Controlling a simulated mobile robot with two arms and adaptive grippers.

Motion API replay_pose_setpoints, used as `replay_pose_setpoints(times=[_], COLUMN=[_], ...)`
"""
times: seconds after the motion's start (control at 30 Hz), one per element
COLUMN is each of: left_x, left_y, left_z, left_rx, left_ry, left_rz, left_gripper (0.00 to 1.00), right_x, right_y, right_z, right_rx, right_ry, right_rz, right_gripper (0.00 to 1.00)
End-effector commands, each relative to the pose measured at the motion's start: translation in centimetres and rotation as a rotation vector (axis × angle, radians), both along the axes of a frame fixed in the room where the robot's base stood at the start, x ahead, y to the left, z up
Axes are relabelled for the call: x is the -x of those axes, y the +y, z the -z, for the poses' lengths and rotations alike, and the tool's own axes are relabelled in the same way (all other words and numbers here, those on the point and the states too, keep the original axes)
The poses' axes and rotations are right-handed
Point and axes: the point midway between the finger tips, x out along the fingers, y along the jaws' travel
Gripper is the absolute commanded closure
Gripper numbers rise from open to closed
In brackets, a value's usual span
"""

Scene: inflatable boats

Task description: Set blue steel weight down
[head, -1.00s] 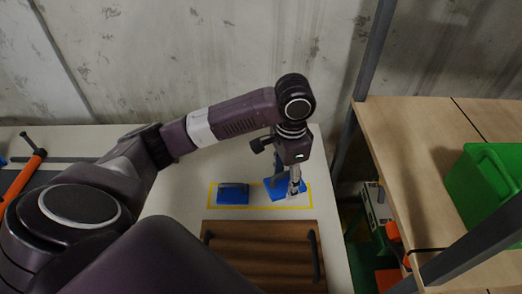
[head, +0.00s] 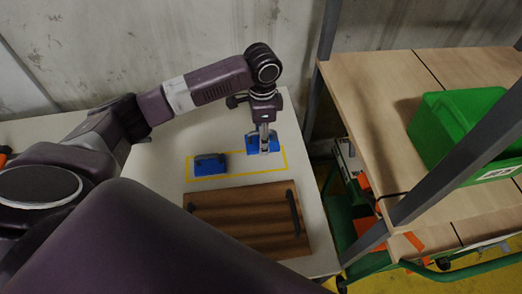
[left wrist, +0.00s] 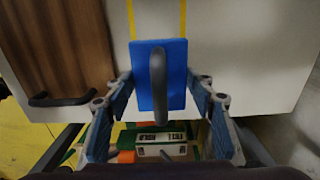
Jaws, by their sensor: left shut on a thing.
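My left gripper (head: 265,145) is pointed down at the table and shut on a blue steel weight (head: 253,147). In the left wrist view the weight (left wrist: 175,72) is a blue block with a dark bar handle, and the two fingers of the gripper (left wrist: 158,85) are at its sides. The weight is at the right part of a yellow taped rectangle (head: 235,176) on the white table. I cannot tell whether its underside touches the table. A second blue weight (head: 210,164) stands inside the rectangle to its left. My right gripper is not in view.
A brown wooden board (head: 245,222) with two dark handles lies in front of the rectangle. To the right stands a wooden-topped shelf (head: 375,85) with a green bin (head: 455,125). The table's right edge is close to the held weight.

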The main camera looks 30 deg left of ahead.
Motion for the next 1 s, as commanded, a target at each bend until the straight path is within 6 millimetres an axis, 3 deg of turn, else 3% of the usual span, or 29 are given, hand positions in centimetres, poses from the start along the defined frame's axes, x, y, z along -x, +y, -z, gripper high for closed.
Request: replay_pose_setpoints(times=[0.13,0.37,0.67,1.0], left_x=[-0.1,-0.2,-0.1,-0.2], left_y=[-0.1,-0.1,-0.1,-0.1], left_z=[2.4,4.1,7.7,8.2], left_rx=[0.001,0.003,0.003,0.002], left_ry=[-0.002,-0.005,-0.003,-0.005], left_rz=[-0.001,-0.001,-0.002,0.0], left_gripper=[1.0,1.0,1.0,1.0], right_x=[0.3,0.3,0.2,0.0], right_y=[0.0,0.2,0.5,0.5], right_z=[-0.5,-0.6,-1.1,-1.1], right_rx=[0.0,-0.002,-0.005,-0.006], right_ry=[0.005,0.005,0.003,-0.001], right_rz=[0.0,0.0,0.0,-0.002], right_gripper=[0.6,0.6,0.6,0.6])
